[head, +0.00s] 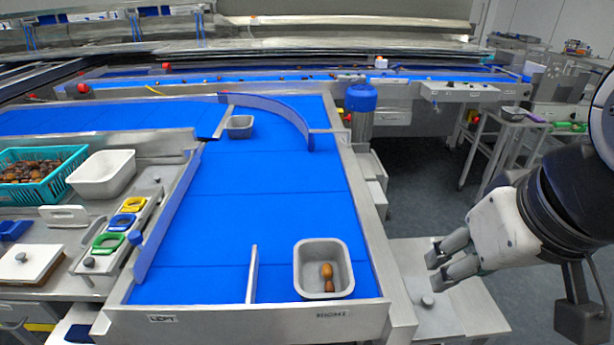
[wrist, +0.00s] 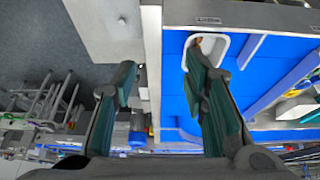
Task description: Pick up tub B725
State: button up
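A grey tub (head: 307,264) holding two brown dates (head: 327,270) sits on the blue belt in the near right lane, by the end wall marked RIGHT. Another grey tub (head: 240,132) stands farther up the belt by the curved guide. I cannot read a B725 label on either. My gripper (head: 436,269) is to the right of the near tub, beyond the metal side rail, apart from it and empty. In the wrist view my gripper (wrist: 162,66) has its fingers spread wide, and the right finger partly covers the near tub (wrist: 223,42).
A metal side rail (head: 376,262) runs between my gripper and the belt. A short divider (head: 252,274) stands left of the near tub. A teal crate of dates (head: 84,154), a white bin (head: 103,173) and coloured frames are at left. A blue-capped post (head: 361,97) stands beyond the rail.

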jog(key=o, duration=0.8)
jog(key=shift+w+a+r, duration=0.1)
jog(key=shift+w, duration=0.05)
jog(key=shift+c, duration=0.2)
jog(key=o, duration=0.7)
jog(key=shift+g+y, duration=0.6)
jog(key=w, duration=0.1)
jog(key=w+a+p, duration=0.1)
jog(key=w+a, duration=0.1)
jog(key=w, duration=0.1)
jog(key=shift+r, duration=0.35)
jog(key=g+h+p, duration=0.1)
jog(key=g+p, duration=0.3)
jog(key=p, duration=0.1)
send_over(322, 281)
notch_tip(322, 281, down, 15)
notch_tip(322, 281, down, 14)
jog(key=shift+r+p, duration=0.1)
jog(key=shift+p, duration=0.45)
